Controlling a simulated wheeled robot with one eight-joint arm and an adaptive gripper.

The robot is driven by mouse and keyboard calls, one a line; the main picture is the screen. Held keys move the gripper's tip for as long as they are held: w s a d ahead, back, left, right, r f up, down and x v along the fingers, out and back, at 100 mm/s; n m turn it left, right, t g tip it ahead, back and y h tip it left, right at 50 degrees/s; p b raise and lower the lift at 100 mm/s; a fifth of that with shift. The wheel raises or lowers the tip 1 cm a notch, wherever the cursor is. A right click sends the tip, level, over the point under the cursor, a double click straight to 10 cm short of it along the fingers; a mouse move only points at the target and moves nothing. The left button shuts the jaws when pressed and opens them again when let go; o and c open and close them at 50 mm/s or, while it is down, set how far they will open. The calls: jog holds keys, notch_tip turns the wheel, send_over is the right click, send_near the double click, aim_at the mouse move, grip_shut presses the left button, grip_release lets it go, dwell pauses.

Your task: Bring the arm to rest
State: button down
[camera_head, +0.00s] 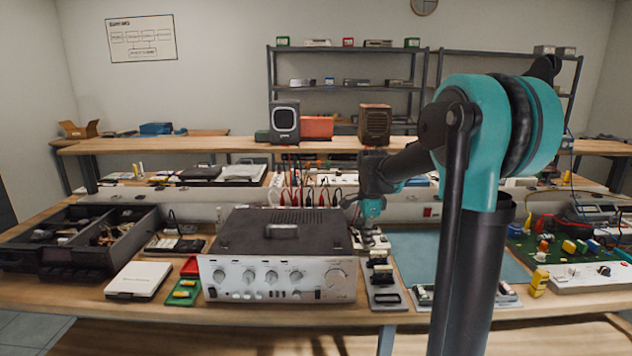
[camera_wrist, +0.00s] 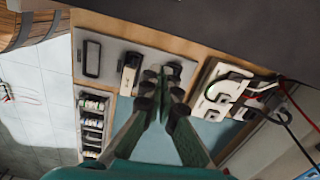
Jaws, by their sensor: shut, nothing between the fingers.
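My gripper (camera_head: 368,234) hangs at the end of my arm, pointing down above the workbench (camera_head: 230,315), just right of the silver amplifier (camera_head: 278,278). In the wrist view my gripper (camera_wrist: 165,75) has its fingertips together with nothing between them. Beneath it is a grey tray (camera_head: 384,302) holding dark, battery-like pieces. The same tray also shows in the wrist view (camera_wrist: 110,72), where the fingertips hide part of it. I cannot tell how high the fingertips are above it.
A blue mat (camera_head: 420,250) lies behind my arm. A dark parts bin (camera_head: 85,238) and a white box (camera_head: 138,279) stand left of the amplifier. A green circuit board (camera_head: 560,248) with coloured parts is at the right. A white device with cables (camera_wrist: 222,92) is near my fingertips.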

jog(key=s+f+n, duration=0.1)
jog(key=s+n, duration=0.1)
jog(key=s, duration=0.2)
jog(key=s+d+f+n+t, duration=0.1)
jog(key=s+f+n, duration=0.1)
jog(key=s+n, duration=0.1)
jog(key=s+d+f+n+t, duration=0.1)
jog(key=s+f+n, duration=0.1)
jog(key=s+n, duration=0.1)
jog(key=shift+s+d+f, duration=0.15)
jog(key=shift+s, duration=0.7)
jog(key=s+d+f+n+t, duration=0.1)
jog(key=s+f+n+t, duration=0.1)
jog(key=s+f+n, duration=0.5)
jog(key=s+n, duration=0.2)
jog(key=s, duration=0.3)
jog(key=shift+s+d+f, duration=0.15)
jog(key=shift+d+f, duration=0.05)
jog(key=shift+d, duration=0.05)
